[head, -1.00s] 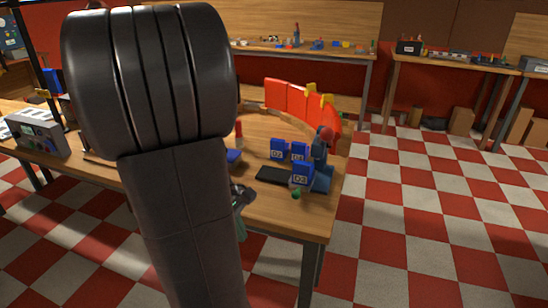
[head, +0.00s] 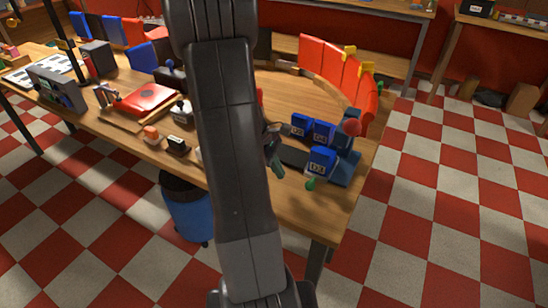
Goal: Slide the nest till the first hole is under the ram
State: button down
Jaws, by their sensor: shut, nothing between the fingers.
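A blue press-like device (head: 345,165) with a red ball knob (head: 351,128) stands near the right end of the table. A flat dark plate (head: 294,157), perhaps the nest or its slide, lies just left of it. The holes and the ram cannot be made out. My gripper (head: 277,163) is shut and empty, just left of the dark plate, with its fingers pointing down. My own arm hides part of it. I cannot tell whether it touches the plate.
Blue numbered blocks (head: 321,161) stand around the plate, and a small green knob (head: 311,184) is in front. A curved row of red panels (head: 340,72) stands behind. A red tray (head: 148,99) lies left, beyond my arm.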

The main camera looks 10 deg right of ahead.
aim_at(288, 188)
jog(key=x, duration=0.4)
jog(key=shift+s, duration=0.1)
jog(key=shift+s+d+r+p, duration=0.2)
jog(key=shift+d+r, duration=0.1)
jog(key=shift+d, duration=0.3)
jog(key=shift+s+d+r+p, duration=0.1)
jog(key=shift+s+d+r, duration=0.15)
jog(key=shift+d, duration=0.35)
jog(key=shift+s+d+r, duration=0.15)
jog(key=shift+s+d, duration=0.05)
jog(key=shift+d, duration=0.35)
